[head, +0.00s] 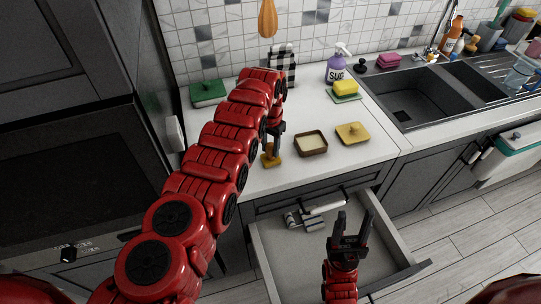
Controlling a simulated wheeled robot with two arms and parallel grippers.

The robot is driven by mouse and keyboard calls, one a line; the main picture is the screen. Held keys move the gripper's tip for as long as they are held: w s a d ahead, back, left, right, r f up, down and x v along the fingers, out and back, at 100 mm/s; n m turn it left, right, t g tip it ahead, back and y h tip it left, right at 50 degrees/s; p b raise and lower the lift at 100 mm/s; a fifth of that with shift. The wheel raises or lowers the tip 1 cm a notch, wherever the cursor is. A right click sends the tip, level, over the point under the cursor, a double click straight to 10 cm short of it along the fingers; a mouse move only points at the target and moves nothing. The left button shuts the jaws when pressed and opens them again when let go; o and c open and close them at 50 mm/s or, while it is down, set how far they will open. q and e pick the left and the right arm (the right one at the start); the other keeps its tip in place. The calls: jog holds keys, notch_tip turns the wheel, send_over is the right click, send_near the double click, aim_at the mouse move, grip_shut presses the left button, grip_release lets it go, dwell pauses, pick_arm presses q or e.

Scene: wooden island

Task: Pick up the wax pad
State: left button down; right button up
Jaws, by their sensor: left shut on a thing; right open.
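My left gripper (273,140) points down over the counter, shut on a small tan pad with an upright handle, which looks like the wax pad (271,160). The pad is at or just above the counter near its front edge; I cannot tell if it touches. To its right is a brown square box with cream filling, likely wax (312,144). A yellow-tan lid with a knob (353,133) lies further right. My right gripper (354,222) is open and empty over the open drawer.
The pulled-out drawer (410,268) below the counter holds a grey metal tool (315,213). Behind stand a checkered item (284,66), a spray bottle (338,64), a yellow sponge (345,88) and a green-topped box (207,93). The sink (415,98) is right.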

aim_at(271, 163)
pick_arm(q)
jog(key=shift+r, duration=0.15)
jog(key=shift+w+r, duration=0.1)
jog(key=shift+r, duration=0.5)
jog(key=shift+a+r, duration=0.2)
jog(key=shift+r, duration=1.05)
jog(key=s+p, duration=0.2)
jog(key=p, duration=0.1)
jog(key=shift+s+d+r+p, duration=0.1)
jog(key=shift+s+d+p, duration=0.1)
jog(key=shift+s+p, duration=0.1)
jog(key=s+d+p, duration=0.2)
jog(key=s+p, duration=0.3)
jog(key=s, duration=0.8)
jog(key=shift+s+r, duration=0.2)
jog(key=shift+r, duration=0.25)
